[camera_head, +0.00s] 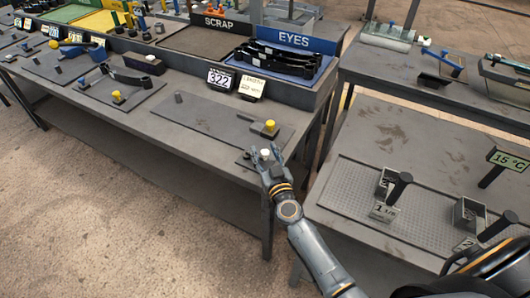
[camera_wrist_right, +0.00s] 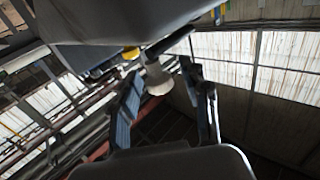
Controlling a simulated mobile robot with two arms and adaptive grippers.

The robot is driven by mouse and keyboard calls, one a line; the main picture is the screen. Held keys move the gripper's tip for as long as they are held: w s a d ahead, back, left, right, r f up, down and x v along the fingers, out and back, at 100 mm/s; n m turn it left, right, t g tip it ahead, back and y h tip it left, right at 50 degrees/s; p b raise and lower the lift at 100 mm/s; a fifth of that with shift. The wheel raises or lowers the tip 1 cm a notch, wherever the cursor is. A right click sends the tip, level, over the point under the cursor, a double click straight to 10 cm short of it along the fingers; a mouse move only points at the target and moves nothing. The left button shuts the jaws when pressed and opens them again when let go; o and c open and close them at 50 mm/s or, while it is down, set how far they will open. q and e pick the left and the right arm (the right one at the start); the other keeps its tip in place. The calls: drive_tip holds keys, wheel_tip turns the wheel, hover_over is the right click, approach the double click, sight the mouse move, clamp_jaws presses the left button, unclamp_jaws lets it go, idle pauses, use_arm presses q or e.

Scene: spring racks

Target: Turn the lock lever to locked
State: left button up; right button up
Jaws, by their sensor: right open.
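A small lever with a pale knob (camera_head: 265,153) is at the front right corner of the workbench, beside a fixture plate (camera_head: 205,118). My right gripper (camera_head: 266,157) is open around the pale knob. In the right wrist view, the pale knob (camera_wrist_right: 158,80) sits between the two spread fingers of the right gripper (camera_wrist_right: 160,86), with a dark bar (camera_wrist_right: 168,42) above it. I cannot tell whether a finger touches the knob. The lever's lock marking is hidden or too small to read. My left gripper is not in view.
A yellow knob (camera_head: 270,126) on a grey block stands just behind the lever. A 322 display (camera_head: 220,78) and a paper tag (camera_head: 251,86) are at the plate's back. The EYES bin (camera_head: 285,64) holds black parts. A second table (camera_head: 375,140) stands right, across a gap.

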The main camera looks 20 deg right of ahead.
clamp_jaws()
drive_tip(key=shift+w+d+f+n+y+b, duration=0.1)
drive_tip(key=shift+w+d+n+y+b, duration=0.15)
drive_tip(key=shift+n+y+b, duration=0.4)
drive_tip(key=shift+w+d+f+n+y+b, duration=0.2)
drive_tip(key=shift+y+b, duration=0.25)
drive_tip(key=shift+y, duration=0.3)
drive_tip(key=n+y+b, duration=0.1)
drive_tip(key=b, duration=0.2)
drive_tip(key=w+n+y+b, duration=0.1)
drive_tip(key=y+b, duration=0.1)
drive_tip(key=d+n+g+y+b, duration=0.1)
drive_tip(key=b, duration=0.2)
drive_tip(key=shift+w+y+b, duration=0.25)
drive_tip(key=shift+y+b, duration=0.05)
drive_tip(key=shift+y, duration=0.1)
drive_tip(key=shift+w+r+n+y+b, duration=0.15)
drive_tip(key=shift+n+y+b, duration=0.25)
drive_tip(key=shift+b, duration=0.65)
drive_tip(key=shift+w+d+r+n+g+b, duration=0.1)
drive_tip(key=shift+n+g+b, duration=0.2)
drive_tip(key=shift+b, duration=0.3)
